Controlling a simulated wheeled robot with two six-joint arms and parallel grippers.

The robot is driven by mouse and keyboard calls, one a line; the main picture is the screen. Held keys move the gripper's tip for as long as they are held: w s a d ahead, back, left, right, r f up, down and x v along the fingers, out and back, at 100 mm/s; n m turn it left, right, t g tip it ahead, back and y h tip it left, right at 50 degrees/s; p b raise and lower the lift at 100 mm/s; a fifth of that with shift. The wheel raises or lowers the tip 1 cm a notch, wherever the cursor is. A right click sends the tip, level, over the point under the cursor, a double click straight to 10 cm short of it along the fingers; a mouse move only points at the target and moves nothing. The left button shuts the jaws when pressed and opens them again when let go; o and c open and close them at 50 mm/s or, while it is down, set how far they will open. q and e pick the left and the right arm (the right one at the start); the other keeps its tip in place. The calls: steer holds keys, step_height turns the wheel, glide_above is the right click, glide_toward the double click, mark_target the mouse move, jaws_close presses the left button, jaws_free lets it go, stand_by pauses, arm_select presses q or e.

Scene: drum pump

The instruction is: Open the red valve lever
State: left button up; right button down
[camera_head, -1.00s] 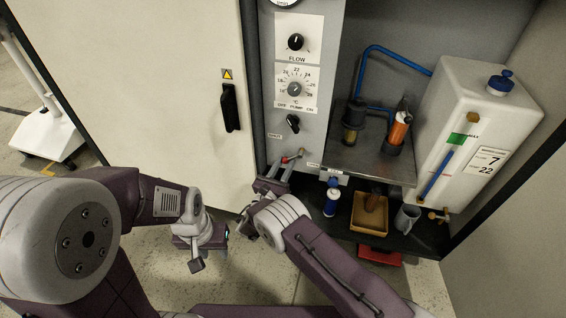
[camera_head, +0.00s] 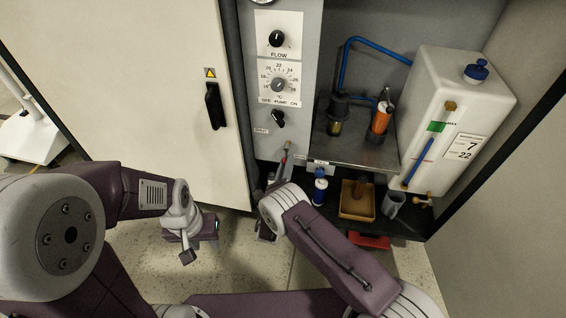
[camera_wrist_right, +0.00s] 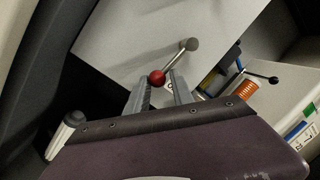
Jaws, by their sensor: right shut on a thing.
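The red valve lever has a red ball knob (camera_wrist_right: 157,78) and a grey metal rod running up to a pivot on the pale panel. In the head view a small bit of the red lever (camera_head: 287,146) shows low on the control panel. My right gripper (camera_wrist_right: 160,88) is shut on the lever, its two grey fingers on either side at the knob end. It also shows in the head view (camera_head: 280,165), partly hidden behind my wrist. My left gripper (camera_head: 188,252) hangs over the floor before the white cabinet door, away from the lever; its finger gap is unclear.
The control panel (camera_head: 262,145) carries several knobs above the lever. To its right, a metal shelf (camera_head: 345,150) holds an orange-bodied part (camera_head: 381,118). Below are a blue-capped bottle (camera_head: 320,190) and a yellow tray (camera_head: 345,205). A white tank (camera_head: 470,85) stands at right.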

steer(key=shift+r+n, duration=0.4)
steer(key=shift+n, duration=0.2)
steer(key=c, duration=1.1)
jaws_free()
steer(key=shift+a, duration=0.1)
steer(key=shift+o, duration=0.2)
steer(key=shift+f, duration=0.15)
steer(key=shift+s, duration=0.1)
steer(key=p+v, duration=0.2)
steer(key=v, duration=0.7)
steer(key=shift+p, duration=0.3)
steer(key=shift+d, duration=0.3)
